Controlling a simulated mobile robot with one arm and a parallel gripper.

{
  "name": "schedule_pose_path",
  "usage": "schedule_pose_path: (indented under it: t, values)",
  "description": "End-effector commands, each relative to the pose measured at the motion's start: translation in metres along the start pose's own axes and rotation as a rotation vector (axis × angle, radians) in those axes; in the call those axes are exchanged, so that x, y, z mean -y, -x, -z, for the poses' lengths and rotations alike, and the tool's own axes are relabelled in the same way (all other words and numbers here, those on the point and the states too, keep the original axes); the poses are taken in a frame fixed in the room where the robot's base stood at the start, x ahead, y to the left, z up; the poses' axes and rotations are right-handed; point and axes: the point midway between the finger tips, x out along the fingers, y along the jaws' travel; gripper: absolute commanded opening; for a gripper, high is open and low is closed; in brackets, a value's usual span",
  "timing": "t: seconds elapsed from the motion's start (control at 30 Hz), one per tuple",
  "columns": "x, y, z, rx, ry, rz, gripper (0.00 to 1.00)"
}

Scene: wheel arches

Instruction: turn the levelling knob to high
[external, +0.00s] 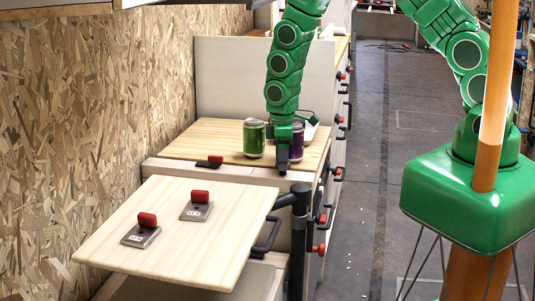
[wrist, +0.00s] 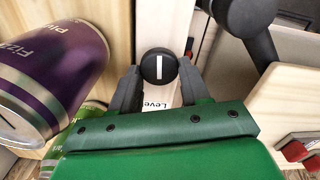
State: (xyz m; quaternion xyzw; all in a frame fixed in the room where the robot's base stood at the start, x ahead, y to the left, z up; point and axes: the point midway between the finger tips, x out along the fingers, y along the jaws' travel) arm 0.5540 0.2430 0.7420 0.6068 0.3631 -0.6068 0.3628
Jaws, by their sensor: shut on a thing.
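The levelling knob (wrist: 158,66) is a round black knob with a white line across its face. In the wrist view the line runs nearly straight up and down. My gripper (wrist: 159,84) is shut on the knob, with one dark finger on each side. A label (wrist: 157,105) starting "Leve" shows just below the knob; the rest of it is hidden by my gripper. In the external view my gripper (external: 283,168) points down at the front edge of the farther wooden worktop, and the knob cannot be made out there.
A green can (external: 254,139) and a purple can (external: 297,141) stand close beside my gripper. A red-handled switch (external: 210,161) lies left of them. The nearer wooden table (external: 180,245) carries two red-handled switches on metal plates. A black post (external: 299,225) stands by its right edge.

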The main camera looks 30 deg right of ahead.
Motion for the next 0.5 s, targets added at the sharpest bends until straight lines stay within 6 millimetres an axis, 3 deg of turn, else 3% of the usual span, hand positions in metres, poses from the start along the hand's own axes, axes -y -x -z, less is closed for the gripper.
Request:
schedule_pose_path:
  t: [0.5]
  values:
    - [-0.0019, 0.0002, -0.0003, 0.0, -0.488, -0.001, 0.15]
